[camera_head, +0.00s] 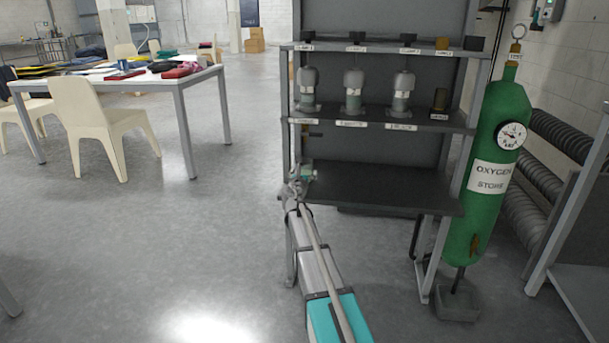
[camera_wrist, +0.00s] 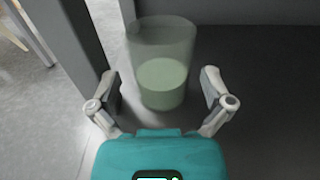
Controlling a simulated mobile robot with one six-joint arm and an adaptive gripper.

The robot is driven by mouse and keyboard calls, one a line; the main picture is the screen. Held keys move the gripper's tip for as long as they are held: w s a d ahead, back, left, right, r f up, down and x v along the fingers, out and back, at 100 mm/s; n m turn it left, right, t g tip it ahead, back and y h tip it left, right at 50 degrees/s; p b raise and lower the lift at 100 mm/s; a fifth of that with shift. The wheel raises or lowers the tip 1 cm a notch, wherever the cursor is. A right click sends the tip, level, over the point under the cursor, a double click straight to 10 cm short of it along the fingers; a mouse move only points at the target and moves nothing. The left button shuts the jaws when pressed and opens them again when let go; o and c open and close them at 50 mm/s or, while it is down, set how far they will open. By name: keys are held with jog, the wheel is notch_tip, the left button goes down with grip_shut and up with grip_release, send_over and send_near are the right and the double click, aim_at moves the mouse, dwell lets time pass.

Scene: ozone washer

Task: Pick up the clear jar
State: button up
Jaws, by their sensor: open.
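The clear jar (camera_wrist: 162,62) stands upright on the dark lower shelf in the wrist view, with pale green content in its lower part. My gripper (camera_wrist: 162,84) is open, one finger on each side of the jar, with a visible gap on both sides. In the head view the jar (camera_head: 308,171) is small and partly hidden by my gripper (camera_head: 300,185) at the left end of the lower shelf. I cannot tell how far the fingers reach around it.
The lower shelf (camera_head: 380,188) is bare right of the jar. A grey rack post (camera_wrist: 63,45) stands close on the left. The middle shelf (camera_head: 455,122) above holds several labelled jars. A green oxygen cylinder (camera_head: 492,215) stands right of the rack.

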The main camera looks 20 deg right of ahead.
aim_at(304, 171)
jog(key=shift+x, duration=1.55)
jog(key=c, duration=1.1)
jog(key=shift+o, duration=0.2)
jog(key=shift+r, duration=0.1)
notch_tip(304, 171, up, 3)
jog(key=p, duration=0.3)
jog(key=shift+r, duration=0.1)
jog(key=shift+s+r+p, duration=0.2)
jog(key=shift+r+p, duration=0.1)
jog(key=shift+p, duration=0.25)
jog(key=v, duration=1.7)
jog(key=shift+s+a+f+b, duration=0.2)
jog(key=shift+a+f+b, duration=0.05)
jog(key=shift+a+b, duration=0.1)
